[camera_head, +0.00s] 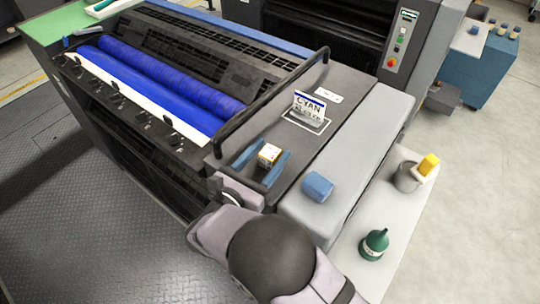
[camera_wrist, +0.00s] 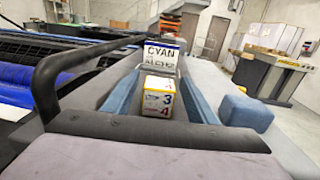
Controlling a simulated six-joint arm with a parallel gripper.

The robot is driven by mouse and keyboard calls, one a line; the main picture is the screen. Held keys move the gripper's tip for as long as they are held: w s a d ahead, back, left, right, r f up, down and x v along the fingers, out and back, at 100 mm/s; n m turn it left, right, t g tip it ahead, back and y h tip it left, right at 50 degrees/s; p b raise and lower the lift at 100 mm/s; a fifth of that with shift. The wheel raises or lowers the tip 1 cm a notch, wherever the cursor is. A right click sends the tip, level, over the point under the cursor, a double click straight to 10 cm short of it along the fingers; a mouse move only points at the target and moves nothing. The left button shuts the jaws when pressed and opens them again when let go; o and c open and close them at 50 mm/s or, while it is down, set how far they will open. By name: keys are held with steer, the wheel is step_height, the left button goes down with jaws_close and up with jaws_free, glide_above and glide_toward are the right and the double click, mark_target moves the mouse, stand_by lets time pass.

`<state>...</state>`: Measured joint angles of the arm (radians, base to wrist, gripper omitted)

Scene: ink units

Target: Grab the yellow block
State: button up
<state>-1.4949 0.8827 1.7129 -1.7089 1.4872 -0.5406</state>
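A small yellow and white block (camera_head: 269,155) with printed figures sits on the dark top of the machine. My gripper (camera_head: 273,151) has two blue fingers, one on each side of the block. In the wrist view the fingers of my gripper (camera_wrist: 163,62) are spread, with a gap visible on both sides of the block. The fingers appear apart from it. The lower part of the block is hidden in the wrist view by my gripper's body.
A CYAN sign (camera_head: 309,107) stands just beyond the block. A black rail (camera_head: 272,105) rises to the left. A blue block (camera_head: 317,187) lies on the grey cover to the right.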

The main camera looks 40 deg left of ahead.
mark_target(269, 154)
steer(key=c, duration=0.8)
steer(key=shift+c, duration=0.2)
steer(key=shift+r, duration=0.1)
step_height(269, 154, up, 10)
steer(key=shift+f+b, duration=0.1)
steer(key=shift+b, duration=1.15)
